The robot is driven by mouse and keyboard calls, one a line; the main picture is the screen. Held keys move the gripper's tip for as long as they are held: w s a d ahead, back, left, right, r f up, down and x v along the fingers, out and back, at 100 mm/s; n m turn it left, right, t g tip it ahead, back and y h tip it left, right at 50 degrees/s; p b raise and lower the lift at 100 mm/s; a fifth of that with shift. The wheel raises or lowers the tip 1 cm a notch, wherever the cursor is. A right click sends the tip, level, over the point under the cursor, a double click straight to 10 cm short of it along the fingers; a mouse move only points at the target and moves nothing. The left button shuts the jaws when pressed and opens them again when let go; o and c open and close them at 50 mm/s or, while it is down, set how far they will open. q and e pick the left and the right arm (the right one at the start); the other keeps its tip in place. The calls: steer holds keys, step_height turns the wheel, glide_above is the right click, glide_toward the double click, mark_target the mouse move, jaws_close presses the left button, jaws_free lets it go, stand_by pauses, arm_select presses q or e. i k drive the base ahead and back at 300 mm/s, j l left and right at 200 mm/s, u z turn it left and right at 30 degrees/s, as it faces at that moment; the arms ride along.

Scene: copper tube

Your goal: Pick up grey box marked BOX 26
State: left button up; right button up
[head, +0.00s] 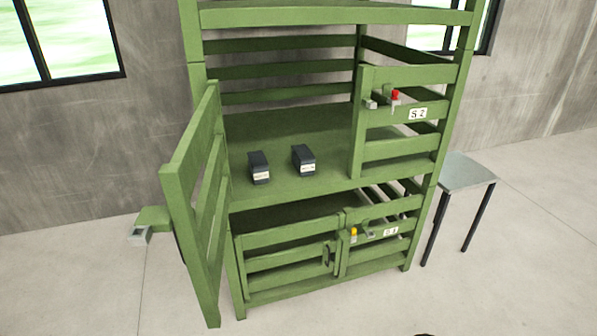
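Two small dark grey boxes stand apart on the middle shelf of a green slatted cabinet (285,188). The left box (258,162) and the right box (303,155) each carry a white label on the front. The label text is too small to read, so I cannot tell which is BOX 26. Neither of my grippers is in view.
The cabinet's left upper door (207,205) stands swung open towards me. The right upper door (400,110), marked S2, and the lower doors are shut. A small table (463,171) stands to the right. The floor in front is clear.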

mark_target(303, 159)
steer(key=i+l+z, duration=0.25)
steer(key=i, duration=0.3)
steer(key=i+z, duration=0.3)
steer(key=i, duration=0.25)
steer(key=i+l+u, duration=0.1)
steer(key=i+u, duration=0.35)
steer(key=i, duration=0.15)
steer(key=i+l+u, duration=0.3)
steer(key=i+u, duration=0.15)
steer(key=i+l+u, duration=0.55)
steer(key=u, duration=0.65)
